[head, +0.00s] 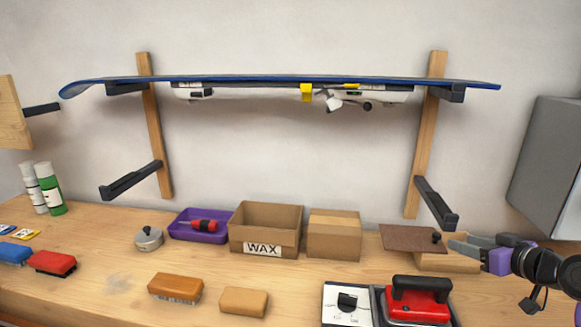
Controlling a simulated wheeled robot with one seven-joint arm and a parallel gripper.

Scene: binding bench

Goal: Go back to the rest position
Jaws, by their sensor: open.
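My gripper (462,242) is at the right of the head view, with its fingers pointing left. It is open, and I see nothing held between the fingers. The fingers appear over or just in front of a light wooden block (440,263) and the right end of a brown flat board (404,239). I cannot tell from this view how high they are above these.
A blue snowboard (270,79) rests on wall brackets above. A grey cabinet (547,165) hangs right. On the bench are a WAX box (270,219), closed carton (334,246), purple tray (187,230), brushes (176,286) and a red iron (417,303). Bare wood shows front left.

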